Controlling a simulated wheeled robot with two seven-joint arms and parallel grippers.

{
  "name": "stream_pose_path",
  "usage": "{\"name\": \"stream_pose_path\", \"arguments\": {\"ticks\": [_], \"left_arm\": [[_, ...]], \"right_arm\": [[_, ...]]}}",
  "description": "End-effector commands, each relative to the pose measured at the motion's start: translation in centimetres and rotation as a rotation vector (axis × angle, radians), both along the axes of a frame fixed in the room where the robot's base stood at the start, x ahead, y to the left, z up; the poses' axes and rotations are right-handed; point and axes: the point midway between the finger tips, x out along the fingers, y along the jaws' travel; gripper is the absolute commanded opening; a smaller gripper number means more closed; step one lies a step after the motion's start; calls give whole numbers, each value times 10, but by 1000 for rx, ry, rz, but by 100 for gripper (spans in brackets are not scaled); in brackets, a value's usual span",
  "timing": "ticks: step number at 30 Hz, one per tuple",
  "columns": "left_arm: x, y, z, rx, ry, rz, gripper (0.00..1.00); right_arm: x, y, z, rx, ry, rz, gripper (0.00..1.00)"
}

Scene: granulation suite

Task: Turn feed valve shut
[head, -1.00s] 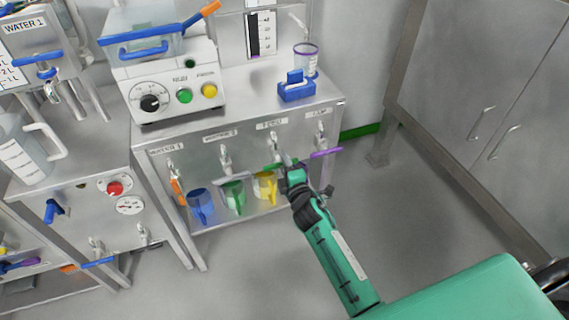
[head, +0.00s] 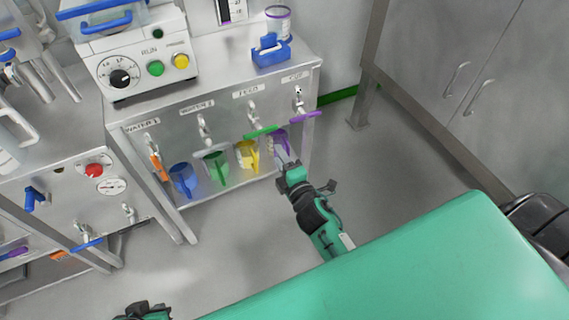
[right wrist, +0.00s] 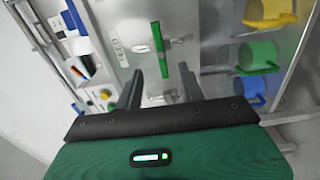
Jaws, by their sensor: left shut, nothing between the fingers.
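The feed valve (head: 252,112) is a small steel tap under the FEED label on the bench's front panel. Its green lever handle (head: 260,131) lies about level, crosswise to the downward spout. It also shows in the right wrist view as a green bar (right wrist: 158,50) beyond the fingers. My right gripper (head: 283,157) is below and right of the handle, apart from it. Its two fingers (right wrist: 158,87) are spread with nothing between them. My left gripper (head: 145,308) is only partly in view at the bottom edge, shut and far from the valve.
The CUP valve's purple handle (head: 305,116) is close on the right. Blue (head: 182,180), green (head: 215,168) and yellow (head: 247,157) jugs stand on the shelf below, with a purple one partly behind my right gripper. Floor in front is clear.

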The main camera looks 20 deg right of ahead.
Motion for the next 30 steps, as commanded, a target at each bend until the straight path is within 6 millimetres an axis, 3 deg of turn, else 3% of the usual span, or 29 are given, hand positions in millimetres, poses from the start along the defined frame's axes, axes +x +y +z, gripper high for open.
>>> {"name": "stream_pose_path", "arguments": {"ticks": [7,25,30], "left_arm": [[1,0,0,0,-2,0,0],[0,-1,-2,-1,2,0,0],[0,-1,-2,-1,2,0,0]], "right_arm": [[-21,0,0,1,1,-1,39],[-23,-1,0,3,2,-2,39],[-34,-12,-1,123,61,-59,39]]}}
